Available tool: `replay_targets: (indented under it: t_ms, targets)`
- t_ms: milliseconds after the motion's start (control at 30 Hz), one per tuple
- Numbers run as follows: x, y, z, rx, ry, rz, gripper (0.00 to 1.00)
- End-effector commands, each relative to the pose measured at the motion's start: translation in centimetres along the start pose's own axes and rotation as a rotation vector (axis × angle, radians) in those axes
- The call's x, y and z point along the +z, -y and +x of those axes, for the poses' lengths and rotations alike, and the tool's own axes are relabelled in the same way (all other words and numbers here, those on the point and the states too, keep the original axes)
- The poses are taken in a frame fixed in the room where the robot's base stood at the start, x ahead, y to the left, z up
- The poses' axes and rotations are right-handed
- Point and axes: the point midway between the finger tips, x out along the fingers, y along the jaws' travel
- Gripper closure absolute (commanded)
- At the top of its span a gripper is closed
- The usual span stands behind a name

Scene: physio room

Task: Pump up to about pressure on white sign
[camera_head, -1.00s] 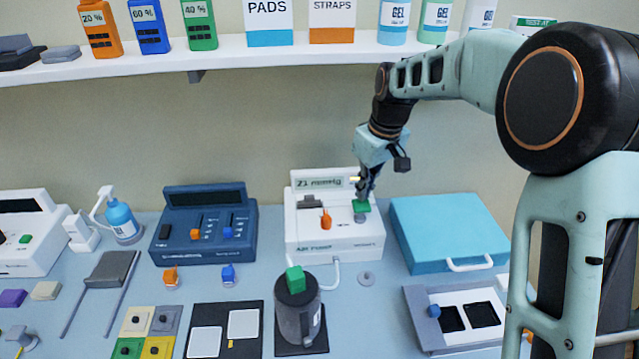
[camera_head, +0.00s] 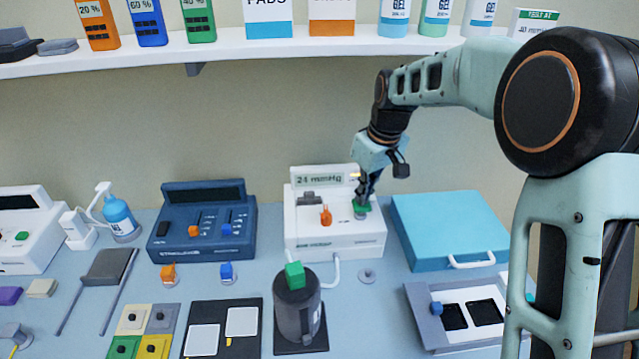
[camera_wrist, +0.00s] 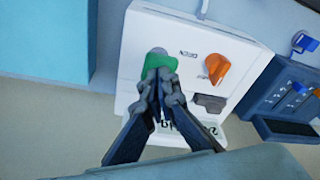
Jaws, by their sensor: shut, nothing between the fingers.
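The white pump unit (camera_head: 335,240) stands on the table with an orange knob (camera_head: 326,215), a dark switch and a green button (camera_head: 360,209). Its display (camera_head: 319,179) appears to read 24 mmHg. My gripper (camera_head: 364,194) is shut and points down at the green button. In the wrist view, the closed fingertips (camera_wrist: 165,84) are at the green button (camera_wrist: 157,62), overlapping its near edge; whether they press it I cannot tell. The orange knob (camera_wrist: 212,68) is beside it. A small white sign (camera_head: 534,22) with a green top band on the shelf seems to read "TEST AT 40 mmHg".
A dark cuffed cylinder (camera_head: 297,312) with a green block on top stands in front of the pump, joined by a white tube. A blue device (camera_head: 203,240) is to the left, a turquoise case (camera_head: 447,228) to the right. The shelf (camera_head: 240,52) runs above.

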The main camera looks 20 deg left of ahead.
Motion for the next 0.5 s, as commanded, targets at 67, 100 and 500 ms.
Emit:
replay_targets:
  t_ms: [67,100,500]
  targets:
    - [0.2,0.0,0.7,-0.001,0.002,0.000,1.00]
    - [0.2,0.0,0.9,-0.002,0.002,0.000,1.00]
    - [0.5,0.1,2.1,-0.003,0.005,0.000,1.00]
